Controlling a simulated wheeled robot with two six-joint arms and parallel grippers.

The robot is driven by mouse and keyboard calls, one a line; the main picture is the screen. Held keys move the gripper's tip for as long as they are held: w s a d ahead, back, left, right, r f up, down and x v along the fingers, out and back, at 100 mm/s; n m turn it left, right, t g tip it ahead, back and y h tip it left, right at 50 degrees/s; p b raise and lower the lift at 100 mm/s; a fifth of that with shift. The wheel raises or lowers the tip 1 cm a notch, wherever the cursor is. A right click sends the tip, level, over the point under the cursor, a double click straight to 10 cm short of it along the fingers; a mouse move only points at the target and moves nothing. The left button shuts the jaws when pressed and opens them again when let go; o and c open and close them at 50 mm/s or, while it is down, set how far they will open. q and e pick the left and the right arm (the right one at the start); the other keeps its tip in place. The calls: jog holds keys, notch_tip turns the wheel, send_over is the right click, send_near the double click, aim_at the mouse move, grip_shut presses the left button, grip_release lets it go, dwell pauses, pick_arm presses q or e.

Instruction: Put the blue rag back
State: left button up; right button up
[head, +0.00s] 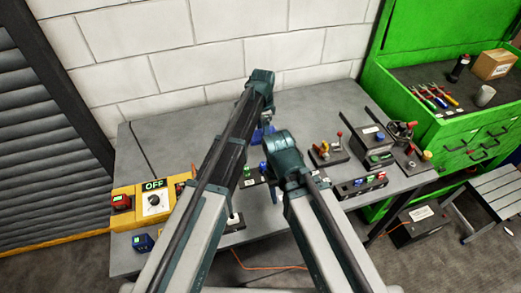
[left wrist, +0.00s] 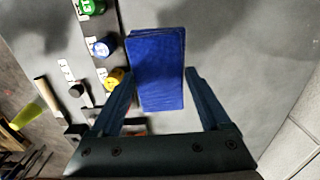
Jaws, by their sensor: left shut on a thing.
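The blue rag (left wrist: 156,45) is a folded, flat rectangular stack in the left wrist view. My left gripper (left wrist: 160,74) is shut on it, with one finger along each side. In the head view the gripper (head: 266,120) hangs at the back middle of the grey bench, and a bit of the blue rag (head: 259,135) shows below it, partly hidden by my arms. Whether the rag touches the bench top cannot be told. My right arm comes in from the right in the head view, and its gripper is hidden.
The grey bench (head: 150,150) holds a yellow box marked OFF (head: 155,200) at left. Lever and button boxes (head: 328,152) stand at right. The green cabinet (head: 450,130) has a top with tools. A white block wall (head: 180,60) is behind. The bench's back left is clear.

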pick_arm(q)
jog(key=b, duration=0.5)
send_over(263, 153)
notch_tip(263, 153, down, 6)
jog(key=shift+s+a+r, duration=0.1)
jog(key=shift+r, duration=0.1)
pick_arm(e)
send_over(281, 215)
jog(key=f, duration=0.5)
jog(key=shift+w+a+f, duration=0.1)
jog(key=shift+a+f, duration=0.1)
jog(key=shift+f, duration=0.1)
pick_arm(q)
jog(key=shift+f, duration=0.1)
notch_tip(281, 215, down, 4)
jog(key=b, duration=0.3)
jog(key=shift+r, duration=0.25)
pick_arm(e)
notch_tip(281, 215, down, 4)
jog(key=shift+r, duration=0.2)
pick_arm(q)
jog(key=shift+f+b, duration=0.15)
jog(key=shift+b, duration=0.2)
pick_arm(e)
jog(key=shift+f, duration=0.2)
pick_arm(q)
jog(key=o, duration=1)
pick_arm(e)
jog(key=shift+r, duration=0.2)
